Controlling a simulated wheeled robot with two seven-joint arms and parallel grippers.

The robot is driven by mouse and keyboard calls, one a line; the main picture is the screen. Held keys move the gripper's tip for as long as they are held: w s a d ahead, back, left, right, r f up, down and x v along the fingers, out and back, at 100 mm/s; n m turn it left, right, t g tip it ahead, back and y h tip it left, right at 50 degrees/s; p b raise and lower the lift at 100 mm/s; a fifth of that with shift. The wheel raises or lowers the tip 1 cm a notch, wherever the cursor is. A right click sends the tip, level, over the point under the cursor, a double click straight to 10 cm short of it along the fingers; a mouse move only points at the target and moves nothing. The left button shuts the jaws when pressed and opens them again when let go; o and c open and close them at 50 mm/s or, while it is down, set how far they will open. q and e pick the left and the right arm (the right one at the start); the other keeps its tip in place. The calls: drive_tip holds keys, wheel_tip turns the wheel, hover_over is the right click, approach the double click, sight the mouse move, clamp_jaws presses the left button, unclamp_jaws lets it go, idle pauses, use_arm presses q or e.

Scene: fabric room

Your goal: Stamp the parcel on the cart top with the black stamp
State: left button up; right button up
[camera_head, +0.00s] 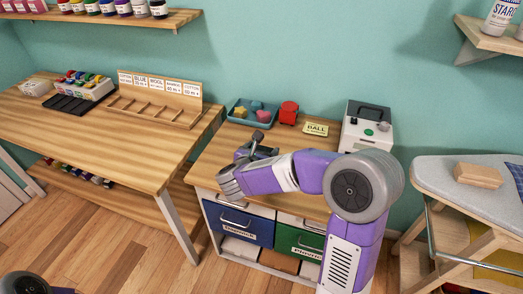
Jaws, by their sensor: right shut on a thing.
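My right gripper (257,151) is over the left part of the wooden top (213,161) of the drawer unit. It is shut on a small dark thing (257,137), which looks like the black stamp; the fingers and wrist hide most of it. I cannot make out a parcel on this top; my right arm covers much of its middle and front. A tan, box-like block (478,175) lies on the grey padded board at the right. My left gripper is out of view; only a bit of my left arm shows at the bottom left.
At the back of the top stand a teal tray (233,117) with coloured pieces, a red object (288,112), a "BALL" sign (316,129) and a white-grey machine (367,128). A wooden table (135,145) with racks stands left. Blue (238,222) and green (298,243) drawers are below.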

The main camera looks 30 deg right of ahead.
drive_tip(key=shift+r+p, duration=1.85)
drive_tip(key=shift+r, duration=1.2)
drive_tip(key=shift+f, duration=0.1)
drive_tip(key=shift+w, duration=0.1)
drive_tip(key=shift+w+a+n+y, duration=0.2)
drive_tip(key=shift+w+n+y, duration=0.05)
drive_tip(key=shift+n+y, duration=0.05)
drive_tip(key=w+a+f+n+t+y+p, duration=0.2)
drive_tip(key=w+a+n+t+y+p, duration=0.1)
drive_tip(key=a+n+y, duration=0.6)
drive_tip(key=shift+a+t+y+p, duration=0.4)
drive_tip(key=shift+a+t+p, duration=0.75)
drive_tip(key=shift+a, duration=1)
